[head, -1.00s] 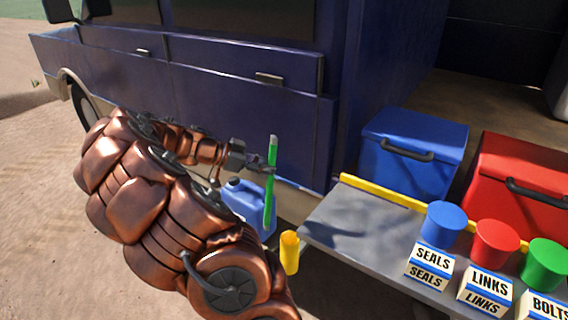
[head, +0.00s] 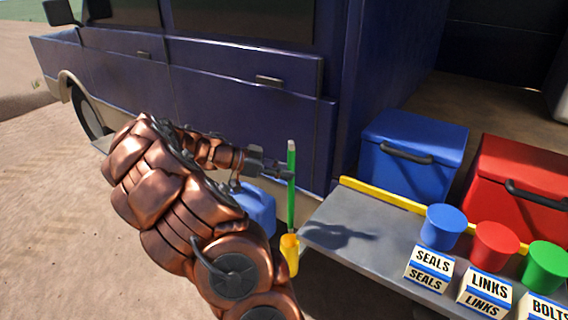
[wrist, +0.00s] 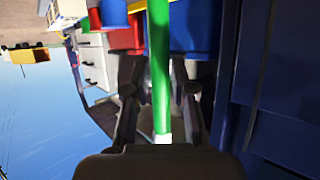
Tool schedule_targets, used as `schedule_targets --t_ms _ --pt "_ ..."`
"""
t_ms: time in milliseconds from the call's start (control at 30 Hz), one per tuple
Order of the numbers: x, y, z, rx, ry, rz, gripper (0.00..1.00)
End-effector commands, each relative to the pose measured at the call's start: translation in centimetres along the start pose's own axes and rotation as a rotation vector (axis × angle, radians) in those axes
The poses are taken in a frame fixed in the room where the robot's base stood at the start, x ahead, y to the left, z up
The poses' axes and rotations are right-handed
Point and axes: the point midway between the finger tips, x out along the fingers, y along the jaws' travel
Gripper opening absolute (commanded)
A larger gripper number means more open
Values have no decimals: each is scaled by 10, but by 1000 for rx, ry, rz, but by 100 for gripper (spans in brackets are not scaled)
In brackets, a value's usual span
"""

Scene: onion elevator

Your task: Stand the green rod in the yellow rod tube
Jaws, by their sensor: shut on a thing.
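The green rod (head: 291,190) is held upright by my gripper (head: 286,172) in the head view. The rod also shows in the wrist view (wrist: 159,65), running between the two fingers of my gripper (wrist: 160,100). The yellow rod tube (head: 290,256) stands at the left end of the grey bench. The rod's lower end meets the tube's top in the head view. I cannot tell whether it is inside the tube or in front of or behind it.
The grey bench (head: 345,240) holds blue (head: 443,226), red (head: 493,246) and green (head: 545,266) cups behind labelled blocks. A blue box (head: 412,150) and a red box (head: 515,180) stand behind. A blue jug (head: 258,207) is beside my arm. The dark blue truck (head: 230,110) is close behind.

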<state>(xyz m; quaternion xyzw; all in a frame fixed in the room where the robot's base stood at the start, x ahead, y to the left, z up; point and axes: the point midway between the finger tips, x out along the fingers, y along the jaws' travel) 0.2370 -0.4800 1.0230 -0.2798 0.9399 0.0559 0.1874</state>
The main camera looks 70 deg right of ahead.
Motion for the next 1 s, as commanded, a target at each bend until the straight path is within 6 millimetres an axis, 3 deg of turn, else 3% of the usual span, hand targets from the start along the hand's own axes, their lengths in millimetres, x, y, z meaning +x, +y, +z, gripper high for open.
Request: schedule_targets --t_ms 1000 --pt "22 0 53 0 1 0 0"
